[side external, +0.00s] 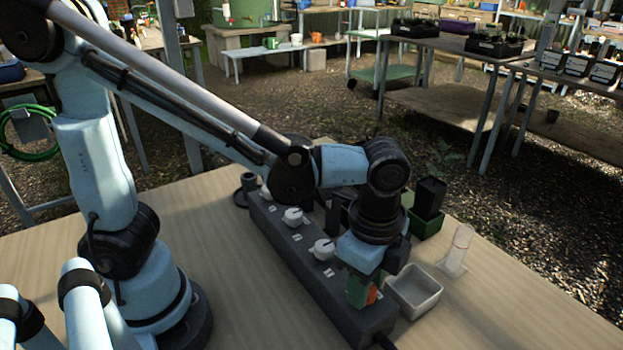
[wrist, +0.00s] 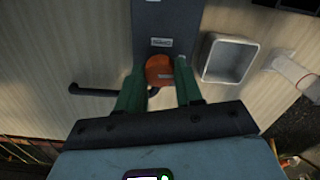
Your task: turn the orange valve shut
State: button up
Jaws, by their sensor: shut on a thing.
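The orange valve (wrist: 159,68) sits near the end of a long dark grey manifold block (side external: 299,262) on the table. In the side view only a small part of the orange valve (side external: 372,295) shows beside my gripper. My gripper (side external: 360,292) points down over it. In the wrist view my gripper (wrist: 160,82) has its two green fingers on either side of the orange valve, shut on it. White valves (side external: 322,249) stand along the block, including one farther back (side external: 293,217).
A grey open tray (side external: 414,291) stands just right of the block. A clear cylinder (side external: 458,248) and a green box with dark pots (side external: 427,213) stand farther right. A black hose (wrist: 95,90) leaves the block's end. The table's front right is clear.

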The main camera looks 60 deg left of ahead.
jog(key=shift+m, duration=0.5)
jog(key=o, duration=1)
jog(key=shift+o, duration=0.2)
jog(key=shift+r, duration=0.1)
notch_tip(320, 180, up, 12)
jog(key=shift+a, duration=0.1)
